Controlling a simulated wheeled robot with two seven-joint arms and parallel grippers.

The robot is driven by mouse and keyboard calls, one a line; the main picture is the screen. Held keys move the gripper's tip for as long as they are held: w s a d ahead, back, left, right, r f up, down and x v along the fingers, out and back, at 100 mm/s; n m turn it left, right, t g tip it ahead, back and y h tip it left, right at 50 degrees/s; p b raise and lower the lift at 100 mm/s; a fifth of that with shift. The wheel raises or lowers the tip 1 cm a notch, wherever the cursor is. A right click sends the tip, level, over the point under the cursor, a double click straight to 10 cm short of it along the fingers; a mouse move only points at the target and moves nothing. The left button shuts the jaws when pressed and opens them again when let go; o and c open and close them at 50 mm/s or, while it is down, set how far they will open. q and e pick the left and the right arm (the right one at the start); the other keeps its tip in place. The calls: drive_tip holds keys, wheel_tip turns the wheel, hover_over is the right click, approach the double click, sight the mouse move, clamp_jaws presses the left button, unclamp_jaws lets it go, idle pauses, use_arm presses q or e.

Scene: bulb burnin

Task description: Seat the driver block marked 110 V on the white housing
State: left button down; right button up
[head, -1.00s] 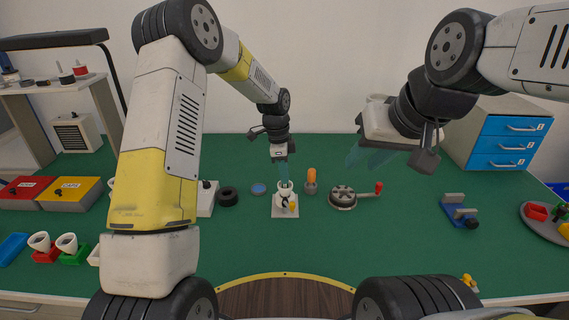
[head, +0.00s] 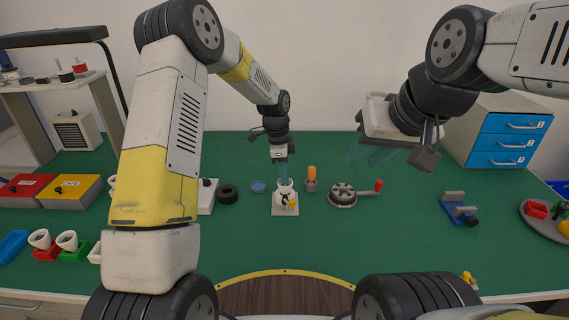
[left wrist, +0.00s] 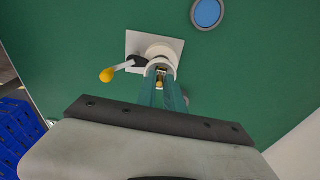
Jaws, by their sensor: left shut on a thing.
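The white housing (head: 283,189) stands upright on a square white plate (head: 285,210) in the middle of the green table. A black piece with a yellow tip (left wrist: 107,75) sticks out from its side. My left gripper (head: 283,176) points down directly at the housing's top. In the left wrist view its teal fingers (left wrist: 166,82) are shut on a small block (left wrist: 160,84), partly yellow, at the housing's round mouth. The fingers hide most of it; I cannot read a marking or tell whether it touches the housing. My right gripper (head: 370,155) is open and empty, raised at the right.
A blue-centred dish (head: 258,187), a black ring (head: 228,194), an orange-topped piece (head: 311,179) and a cranked round device (head: 343,195) stand close around the housing. A blue-and-grey fixture (head: 459,209) is further right. The table's front middle is clear.

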idle(0.3)
use_arm(q)
drive_tip(key=c, duration=1.4)
unclamp_jaws()
drive_tip(key=shift+r, duration=0.1)
drive_tip(key=r, duration=0.5)
drive_tip(key=a+r, duration=0.1)
drive_tip(key=r, duration=0.1)
drive_tip(key=shift+r, duration=0.25)
drive_tip(key=shift+r, duration=0.1)
